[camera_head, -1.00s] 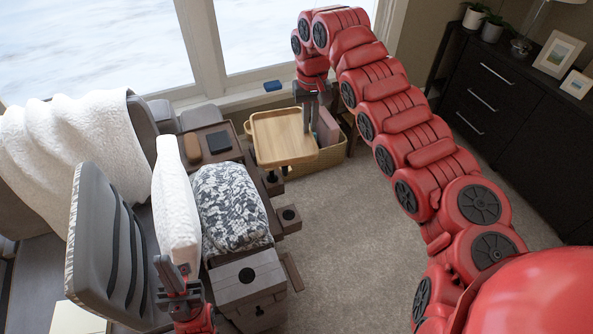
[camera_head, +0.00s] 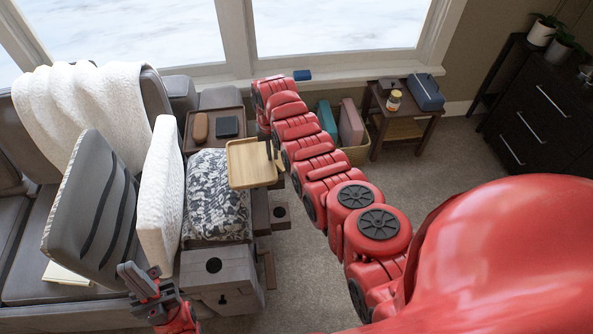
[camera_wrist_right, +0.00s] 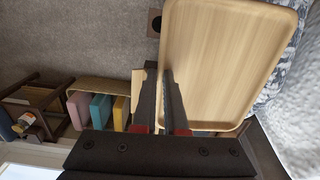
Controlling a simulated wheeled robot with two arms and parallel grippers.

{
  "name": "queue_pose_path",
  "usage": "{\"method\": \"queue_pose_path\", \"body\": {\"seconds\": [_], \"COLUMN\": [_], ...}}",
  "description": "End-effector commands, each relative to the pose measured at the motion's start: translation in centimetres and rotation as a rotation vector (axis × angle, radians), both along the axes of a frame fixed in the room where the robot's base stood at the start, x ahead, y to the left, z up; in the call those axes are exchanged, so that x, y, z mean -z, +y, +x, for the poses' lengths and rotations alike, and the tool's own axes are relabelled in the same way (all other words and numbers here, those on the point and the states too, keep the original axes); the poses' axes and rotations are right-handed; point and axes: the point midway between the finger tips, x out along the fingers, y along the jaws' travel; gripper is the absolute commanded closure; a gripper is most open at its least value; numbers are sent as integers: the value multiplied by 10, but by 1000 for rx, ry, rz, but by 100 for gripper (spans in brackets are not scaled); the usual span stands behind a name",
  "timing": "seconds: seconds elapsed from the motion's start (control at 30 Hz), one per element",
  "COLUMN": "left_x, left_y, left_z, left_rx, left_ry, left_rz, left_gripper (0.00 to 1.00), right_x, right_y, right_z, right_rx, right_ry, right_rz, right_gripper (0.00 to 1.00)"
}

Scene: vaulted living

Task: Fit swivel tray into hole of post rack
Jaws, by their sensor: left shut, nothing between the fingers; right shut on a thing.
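The swivel tray (camera_head: 250,166) is a light wooden rounded tray with a raised rim. In the head view it hangs beside the patterned cushion; it also fills the upper right of the right wrist view (camera_wrist_right: 225,55). My right gripper (camera_head: 269,149) is shut on the tray's edge, with its fingers (camera_wrist_right: 163,90) beside the rim. The post rack seems to be the dark blocks with round holes at the sofa's end: a large front block (camera_head: 212,287) and a smaller one (camera_head: 281,216). The tray's underside is hidden. My left gripper (camera_head: 137,276) is shut and empty in front of the sofa.
The patterned cushion (camera_head: 214,207) and white cushion (camera_head: 161,195) stand close left of the tray. A brown tray (camera_head: 188,133) holds two small items. A basket (camera_head: 358,154) of books and a side table (camera_head: 407,124) stand behind my right arm. Carpet (camera_head: 440,165) is clear at right.

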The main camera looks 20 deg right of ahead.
Motion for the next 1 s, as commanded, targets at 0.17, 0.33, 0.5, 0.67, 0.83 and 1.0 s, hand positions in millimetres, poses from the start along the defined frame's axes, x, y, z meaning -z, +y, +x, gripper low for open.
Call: {"method": "queue_pose_path", "body": {"seconds": [0.17, 0.33, 0.5, 0.67, 0.83, 1.0], "left_x": [-9, -11, -11, -11, -12, -8], "left_y": [0, 0, 0, 0, 0, 0], "left_z": [0, 0, 0, 0, 0, 0], "left_rx": [0, 0, 0, 0, 0, 0], "left_ry": [0, 0, 0, 0, 0, 0], "left_rz": [0, 0, 0, 0, 0, 0], "left_gripper": [100, 100, 100, 100, 100, 100], "right_x": [58, 79, 83, 83, 82, 87], "right_y": [-37, -58, -62, -62, -61, -61], "right_z": [-33, -46, -49, -49, -49, -50], "right_rx": [44, 54, 53, 53, 53, 53], "right_ry": [6, -3, -4, -4, -5, -4], "right_rz": [1, 5, 6, 7, 7, 8], "right_gripper": [100, 100, 100, 100, 100, 100]}}
